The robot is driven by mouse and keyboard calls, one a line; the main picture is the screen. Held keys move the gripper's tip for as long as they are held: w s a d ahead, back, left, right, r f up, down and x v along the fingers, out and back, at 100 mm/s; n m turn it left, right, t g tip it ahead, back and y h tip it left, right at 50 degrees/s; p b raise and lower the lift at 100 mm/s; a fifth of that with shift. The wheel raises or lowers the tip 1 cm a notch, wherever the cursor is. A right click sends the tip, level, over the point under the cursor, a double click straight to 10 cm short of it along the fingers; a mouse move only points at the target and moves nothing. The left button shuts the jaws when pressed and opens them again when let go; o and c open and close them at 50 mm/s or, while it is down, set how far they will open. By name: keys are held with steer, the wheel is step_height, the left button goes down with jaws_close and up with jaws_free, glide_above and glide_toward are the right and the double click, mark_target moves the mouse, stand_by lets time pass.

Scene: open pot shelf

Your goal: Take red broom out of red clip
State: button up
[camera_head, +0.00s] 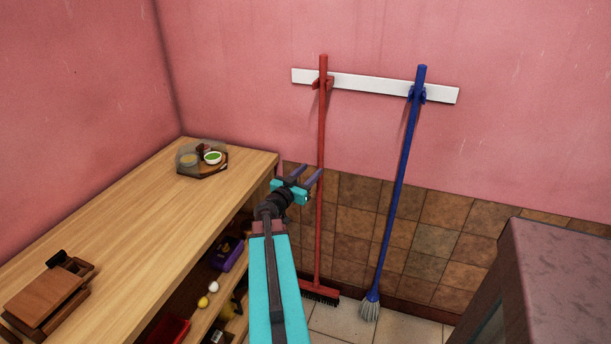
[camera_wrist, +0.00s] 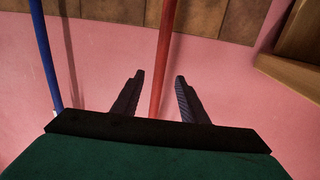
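The red broom (camera_head: 321,135) hangs nearly upright against the pink wall, its handle in the red clip (camera_head: 316,85) on the white rail (camera_head: 370,84). Its bristle head (camera_head: 319,292) is at the floor. My gripper (camera_head: 311,173) is open and empty, below the clip and by the broom's handle. In the wrist view the red handle (camera_wrist: 163,60) runs between the two open fingers (camera_wrist: 160,76), with a gap on each side. I cannot tell how far the handle is from the fingertips in depth. The clip is not visible in the wrist view.
A blue mop (camera_head: 398,180) hangs to the right in a blue clip (camera_head: 416,96). A wooden shelf (camera_head: 120,225) fills the left, with a small tray of items (camera_head: 203,160) at its far end. A dark stone-like block (camera_head: 560,280) stands at the lower right.

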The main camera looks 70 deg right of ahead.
mark_target(319, 156)
steer(key=shift+s+d+p, duration=0.2)
steer(key=shift+d+p, duration=0.2)
steer(key=shift+d, duration=0.95)
steer(key=shift+s+d+p, duration=0.2)
steer(key=shift+d+p, duration=0.15)
steer(key=shift+d, duration=1.05)
steer(key=shift+s+d+p, duration=0.2)
steer(key=shift+d+p, duration=0.2)
steer(key=shift+d, duration=0.95)
jaws_close()
steer(key=c, duration=0.6)
jaws_free()
jaws_close()
steer(key=shift+r, duration=0.2)
steer(key=shift+r+b, duration=1.05)
steer(key=shift+r, duration=0.3)
